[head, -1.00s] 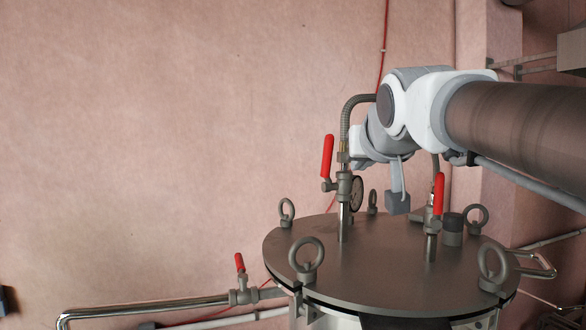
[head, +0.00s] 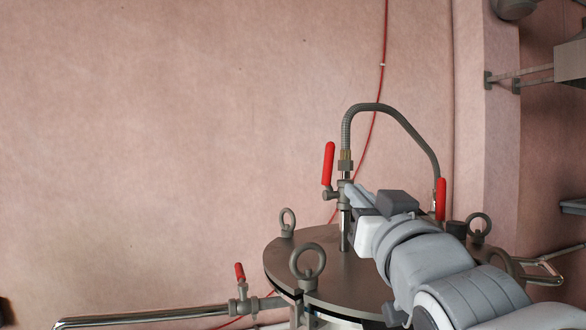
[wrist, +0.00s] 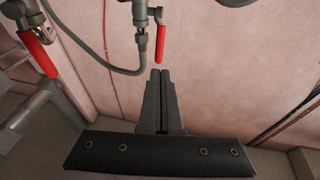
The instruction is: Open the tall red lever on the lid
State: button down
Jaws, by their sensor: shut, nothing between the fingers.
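The tall red lever (head: 328,163) stands upright on the valve of the tall pipe on the lid (head: 320,245). It also shows in the wrist view (wrist: 160,44), just beyond the fingertips, with a small visible gap. My gripper (wrist: 160,72) is shut and empty. In the head view my gripper (head: 354,193) is low and to the right of the lever, close to the pipe. It hides the pressure gauge and part of the lid. I cannot tell the exact depth between fingertips and lever.
A second red lever (head: 440,197) stands at the lid's right and shows at left in the wrist view (wrist: 38,52). A grey hose (head: 378,107) arches between both valves. Eye bolts (head: 308,262) ring the lid. A small red-handled valve (head: 240,271) sits lower left.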

aim_at(328, 160)
jog(key=p+x, duration=0.3)
jog(key=x, duration=0.9)
jog(key=shift+w+a+r+p, duration=0.1)
jog(key=shift+w+r+p, duration=0.05)
jog(key=shift+w+p, duration=0.2)
jog(key=shift+w+a+r+p, duration=0.1)
jog(key=shift+r+p, duration=0.3)
jog(key=shift+p, duration=0.2)
jog(key=shift+w+r+g+p, duration=0.25)
jog(key=shift+g+p, duration=0.45)
jog(key=shift+p, duration=0.15)
jog(key=shift+w+a+f+b, duration=0.1)
jog(key=shift+w+f+b, duration=0.15)
jog(key=shift+b, duration=0.3)
jog(key=shift+w+r, duration=0.15)
jog(key=shift+r, duration=0.1)
